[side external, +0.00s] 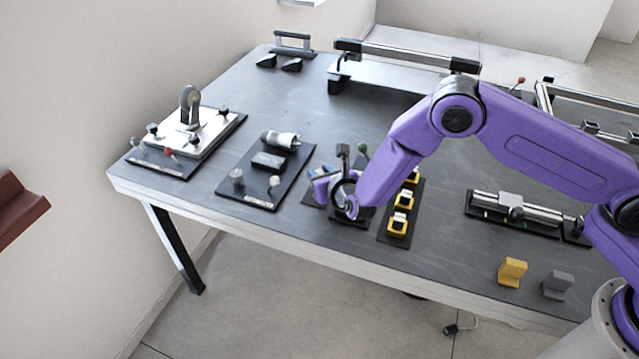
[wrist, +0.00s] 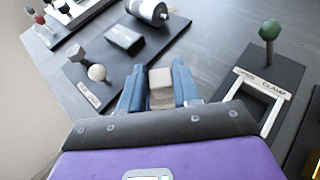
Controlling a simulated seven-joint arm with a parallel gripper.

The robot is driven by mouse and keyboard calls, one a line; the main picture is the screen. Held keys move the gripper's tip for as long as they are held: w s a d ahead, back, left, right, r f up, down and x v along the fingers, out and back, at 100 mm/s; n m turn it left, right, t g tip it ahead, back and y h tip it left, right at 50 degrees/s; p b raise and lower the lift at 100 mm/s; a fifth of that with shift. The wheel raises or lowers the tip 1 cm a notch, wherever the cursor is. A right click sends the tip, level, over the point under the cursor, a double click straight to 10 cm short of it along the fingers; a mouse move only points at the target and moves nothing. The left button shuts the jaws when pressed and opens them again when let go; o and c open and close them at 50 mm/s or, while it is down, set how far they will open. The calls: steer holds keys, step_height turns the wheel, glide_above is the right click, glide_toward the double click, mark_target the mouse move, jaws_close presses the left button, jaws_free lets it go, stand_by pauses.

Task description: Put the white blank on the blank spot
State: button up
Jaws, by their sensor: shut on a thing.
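The white blank (wrist: 161,88) is a small pale block between the two blue fingers of my gripper (wrist: 159,88) in the wrist view. My gripper is shut on it. In the side view my gripper (side external: 322,180) is low over the table's near part, between the motor board and the clamp, and the blank cannot be made out there. I cannot tell whether the blank touches the surface. The blank spot cannot be identified in either view. A clamp fixture with a white lettered frame (wrist: 262,98) and a green-knobbed lever (wrist: 269,32) stands right of my gripper in the wrist view.
A dark board (side external: 232,196) with a motor, a grey block and knobs lies left of my gripper. A strip with several yellow blocks (side external: 397,223) lies to the right. A linear slide (side external: 515,207) is farther right. The table's middle behind my gripper is clear.

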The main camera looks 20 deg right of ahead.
steer(key=shift+w+f, duration=0.2)
steer(key=shift+f, duration=0.15)
steer(key=shift+a+f, duration=0.1)
steer(key=shift+f, duration=1.4)
steer(key=shift+f, duration=0.15)
steer(key=o, duration=1.1)
steer(key=shift+c, duration=0.2)
steer(key=shift+r, duration=0.2)
steer(key=v, duration=1.2)
